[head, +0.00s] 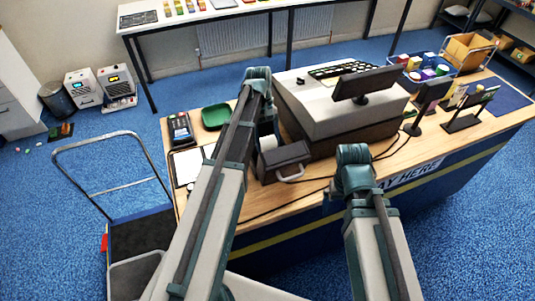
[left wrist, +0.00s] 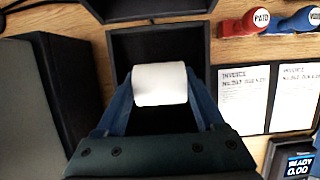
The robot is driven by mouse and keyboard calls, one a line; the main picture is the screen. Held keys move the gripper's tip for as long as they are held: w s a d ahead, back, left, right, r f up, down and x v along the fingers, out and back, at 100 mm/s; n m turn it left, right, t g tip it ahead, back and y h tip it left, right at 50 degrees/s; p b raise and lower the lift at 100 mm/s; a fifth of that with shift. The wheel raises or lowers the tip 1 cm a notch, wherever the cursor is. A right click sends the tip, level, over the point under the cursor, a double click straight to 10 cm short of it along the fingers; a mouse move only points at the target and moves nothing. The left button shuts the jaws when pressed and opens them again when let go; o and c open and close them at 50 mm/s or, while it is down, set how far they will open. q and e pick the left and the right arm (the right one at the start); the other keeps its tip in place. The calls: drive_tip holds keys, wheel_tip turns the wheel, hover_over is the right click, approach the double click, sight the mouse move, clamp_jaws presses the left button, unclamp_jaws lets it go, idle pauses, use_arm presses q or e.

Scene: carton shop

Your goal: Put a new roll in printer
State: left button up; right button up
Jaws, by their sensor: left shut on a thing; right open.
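The white paper roll (left wrist: 160,84) sits between the two blue fingers of my left gripper (left wrist: 161,98), which is shut on it. In the left wrist view the roll is over the dark open bay of the printer (left wrist: 135,45). I cannot tell whether it touches the bay floor. In the head view the dark printer (head: 286,158) stands on the counter in front of the till, with the white roll (head: 268,142) at its back left, under my left gripper. My right arm reaches over the counter's front edge. Its gripper is hidden behind the arm.
The till (head: 340,115) with its screen is close behind the printer. A card terminal (head: 180,130), a green tray (head: 215,116) and papers (head: 187,167) lie to the left. Red (left wrist: 243,22) and blue (left wrist: 297,21) stamps are near the printer. A cable runs along the counter front.

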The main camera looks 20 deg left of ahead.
sight(268, 149)
use_arm(q)
drive_tip(key=shift+f+b, duration=1.75)
drive_tip(key=shift+f, duration=0.05)
drive_tip(key=shift+f, duration=0.25)
drive_tip(key=o, duration=1.5)
drive_tip(key=shift+o, duration=0.2)
drive_tip(key=shift+r, duration=0.15)
drive_tip(key=p+v, duration=1.1)
drive_tip(key=v, duration=0.1)
drive_tip(key=shift+r, duration=0.2)
drive_tip(key=shift+s+f, duration=0.1)
drive_tip(key=shift+f, duration=0.05)
drive_tip(key=b+x, duration=1.1)
drive_tip(key=x, duration=0.1)
drive_tip(key=shift+f, duration=0.15)
